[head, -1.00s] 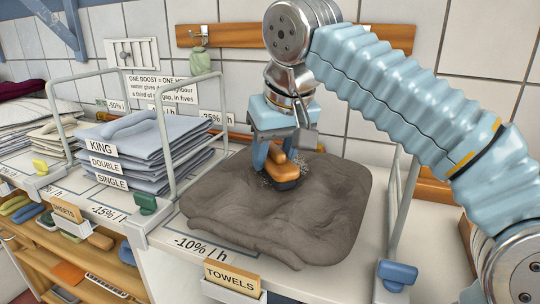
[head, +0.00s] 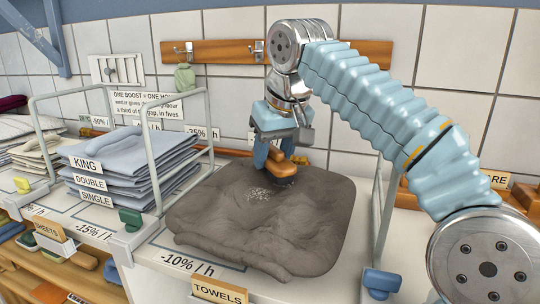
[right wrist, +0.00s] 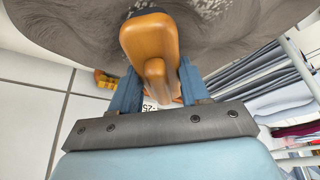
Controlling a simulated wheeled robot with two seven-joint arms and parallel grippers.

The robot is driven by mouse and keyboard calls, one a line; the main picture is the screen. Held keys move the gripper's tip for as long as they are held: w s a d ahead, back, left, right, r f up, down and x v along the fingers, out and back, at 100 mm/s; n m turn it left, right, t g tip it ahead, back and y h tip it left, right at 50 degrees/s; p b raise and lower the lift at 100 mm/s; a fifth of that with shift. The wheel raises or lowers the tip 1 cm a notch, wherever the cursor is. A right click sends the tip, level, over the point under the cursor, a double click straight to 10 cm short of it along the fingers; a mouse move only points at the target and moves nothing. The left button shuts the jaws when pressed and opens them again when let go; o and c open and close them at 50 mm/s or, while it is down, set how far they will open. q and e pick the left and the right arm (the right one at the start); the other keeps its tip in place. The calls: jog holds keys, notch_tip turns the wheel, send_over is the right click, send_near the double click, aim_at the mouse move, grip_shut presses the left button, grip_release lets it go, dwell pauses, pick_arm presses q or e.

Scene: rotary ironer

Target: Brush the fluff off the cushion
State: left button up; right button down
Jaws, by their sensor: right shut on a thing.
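The grey-brown cushion (head: 265,235) lies on the counter between two metal rails, its surface creased. A patch of pale fluff (head: 258,193) lies on its upper left part, just left of the brush; some fluff also shows in the right wrist view (right wrist: 212,8). My right gripper (head: 270,158) is shut on the brush (head: 281,167), which has an orange wooden handle and a dark underside. The brush is at the cushion's far part; whether its bristles touch the cloth is hard to tell. The right wrist view shows the handle (right wrist: 150,45) between the blue fingers. My left gripper is out of view.
Folded blue-grey sheets (head: 130,165) stand in the rack left of the cushion. A towels sign (head: 218,291) is at the counter's front edge. A blue clamp (head: 381,282) is at the front right. A tiled wall with a hook board (head: 215,51) closes off the back.

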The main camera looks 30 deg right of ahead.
aim_at(237, 195)
jog(key=shift+w+d, duration=0.6)
jog(key=shift+d, duration=0.3)
jog(key=shift+w+a+f, duration=0.15)
jog(key=shift+w+a, duration=0.1)
jog(key=shift+w, duration=0.1)
jog(key=shift+s+a+f+b, duration=0.2)
jog(key=shift+a+f+b, duration=0.15)
jog(key=shift+a, duration=0.25)
jog(key=shift+s+a+f, duration=0.1)
jog(key=shift+a+f, duration=0.05)
jog(key=shift+a, duration=0.3)
jog(key=shift+s+a+f, duration=0.1)
jog(key=shift+a+f, duration=0.05)
jog(key=shift+a, duration=0.25)
jog(key=shift+s+a, duration=0.3)
jog(key=shift+a, duration=0.2)
jog(key=shift+s+a, duration=0.3)
jog(key=shift+a, duration=0.2)
jog(key=shift+s+a, duration=1.15)
jog(key=shift+a, duration=0.1)
jog(key=shift+s+a+r, duration=0.1)
jog(key=shift+s+a, duration=0.5)
jog(key=shift+a, duration=0.25)
jog(key=shift+s+a+r, duration=0.1)
jog(key=shift+s+a, duration=0.5)
jog(key=shift+a, duration=0.2)
jog(key=shift+r+p, duration=0.15)
jog(key=shift+p, duration=0.15)
